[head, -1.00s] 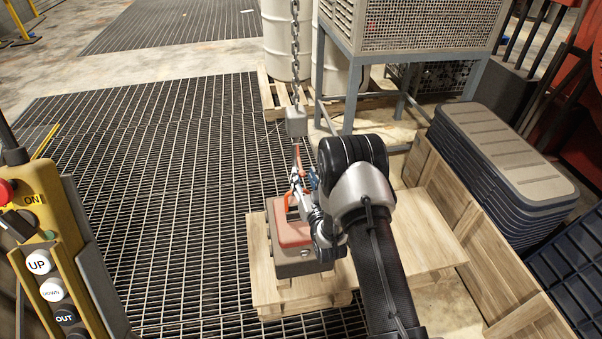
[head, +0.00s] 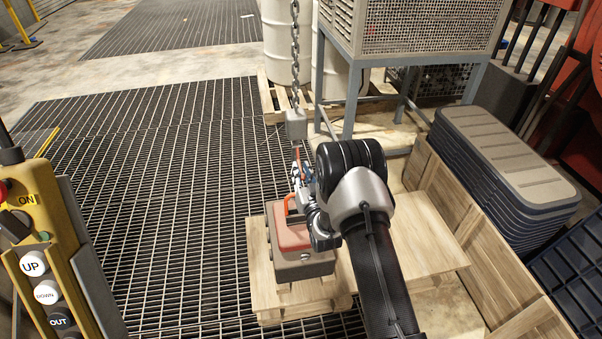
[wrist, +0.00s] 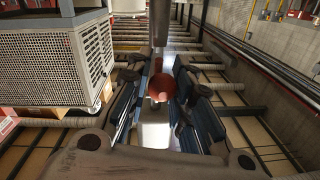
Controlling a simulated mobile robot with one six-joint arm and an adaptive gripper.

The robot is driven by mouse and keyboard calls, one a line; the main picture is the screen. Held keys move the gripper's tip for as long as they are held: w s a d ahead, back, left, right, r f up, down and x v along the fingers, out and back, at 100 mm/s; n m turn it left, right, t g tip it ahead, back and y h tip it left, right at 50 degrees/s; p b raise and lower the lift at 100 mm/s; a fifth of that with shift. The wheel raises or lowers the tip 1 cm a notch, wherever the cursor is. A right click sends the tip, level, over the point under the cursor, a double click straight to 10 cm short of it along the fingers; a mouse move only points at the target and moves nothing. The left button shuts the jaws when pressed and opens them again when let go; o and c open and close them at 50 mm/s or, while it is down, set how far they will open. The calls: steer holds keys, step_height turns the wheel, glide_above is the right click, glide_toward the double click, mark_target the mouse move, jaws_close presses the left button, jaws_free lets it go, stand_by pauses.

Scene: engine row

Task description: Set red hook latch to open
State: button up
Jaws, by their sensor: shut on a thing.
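The red hook latch (wrist: 161,86) shows in the wrist view as a red rounded part between the two blue-padded fingers of my gripper (wrist: 158,100). My gripper is shut on it. In the head view, a thin red part of the hook (head: 298,158) hangs under a grey block (head: 296,124) on a chain (head: 295,55). My gripper (head: 300,178) is just below that block there, and the fingers and my arm hide most of the hook. I cannot tell how far the latch is turned.
A grey case with a reddish top (head: 292,238) and an orange handle (head: 288,203) stands on a wooden pallet (head: 262,290) below my gripper. A yellow pendant (head: 50,255) is at the left. The grating is clear.

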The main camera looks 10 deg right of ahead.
jaws_close()
steer(key=shift+a, duration=0.1)
steer(key=shift+s+r, duration=0.1)
steer(key=shift+r, duration=0.1)
